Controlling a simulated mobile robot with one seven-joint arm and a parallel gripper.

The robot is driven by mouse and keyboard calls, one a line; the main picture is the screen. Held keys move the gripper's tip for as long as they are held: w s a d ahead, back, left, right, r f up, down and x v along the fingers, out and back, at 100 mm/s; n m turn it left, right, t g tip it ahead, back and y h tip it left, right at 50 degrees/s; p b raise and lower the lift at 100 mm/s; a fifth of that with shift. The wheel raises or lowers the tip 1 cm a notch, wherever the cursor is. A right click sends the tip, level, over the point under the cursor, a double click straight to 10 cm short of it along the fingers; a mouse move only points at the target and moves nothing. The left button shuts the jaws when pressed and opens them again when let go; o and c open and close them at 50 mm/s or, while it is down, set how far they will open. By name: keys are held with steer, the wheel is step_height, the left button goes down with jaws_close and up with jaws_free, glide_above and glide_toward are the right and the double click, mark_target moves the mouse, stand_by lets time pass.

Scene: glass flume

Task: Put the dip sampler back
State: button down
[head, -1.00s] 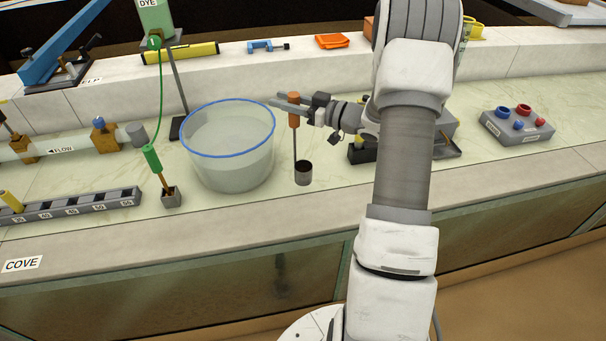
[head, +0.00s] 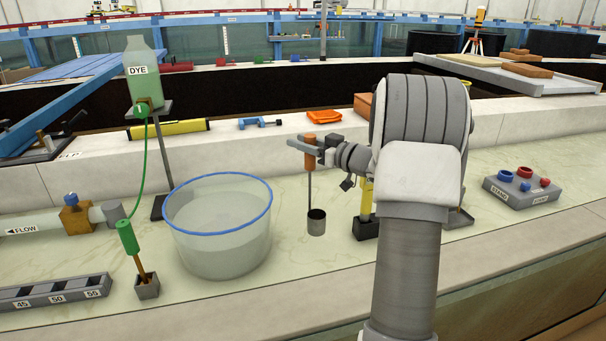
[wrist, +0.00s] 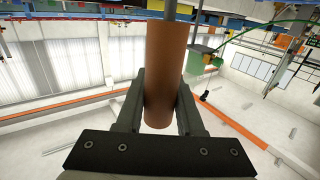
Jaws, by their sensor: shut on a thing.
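The dip sampler has an orange handle (head: 310,143), a thin rod and a small dark metal cup (head: 316,222) at its lower end. My gripper (head: 308,148) is shut on the orange handle, and the sampler hangs about upright, to the right of the clear blue-rimmed tub (head: 220,262). In the wrist view the orange handle (wrist: 166,75) sits between the two fingers of my gripper (wrist: 160,105). I cannot tell whether the cup touches the counter.
A black block with a yellow upright (head: 366,228) stands right of the cup, partly behind my arm. A green-handled tool (head: 128,237) stands in a small grey block left of the tub. A dye bottle (head: 141,75) is on a stand behind. A grey block with red and blue knobs (head: 522,192) is at right.

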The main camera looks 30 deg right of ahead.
steer(key=shift+f+b, duration=0.6)
steer(key=shift+f, duration=1.9)
steer(key=c, duration=0.5)
jaws_free()
steer(key=shift+c, duration=0.2)
steer(key=shift+s+d, duration=0.1)
steer(key=shift+s, duration=0.05)
steer(key=p, duration=0.1)
glide_toward(311, 162)
steer(key=shift+w+d+f, duration=0.1)
steer(key=shift+w+f, duration=0.1)
steer(key=shift+w, duration=0.3)
steer(key=shift+w+f, duration=0.2)
steer(key=shift+w, duration=0.25)
steer(key=shift+w, duration=0.1)
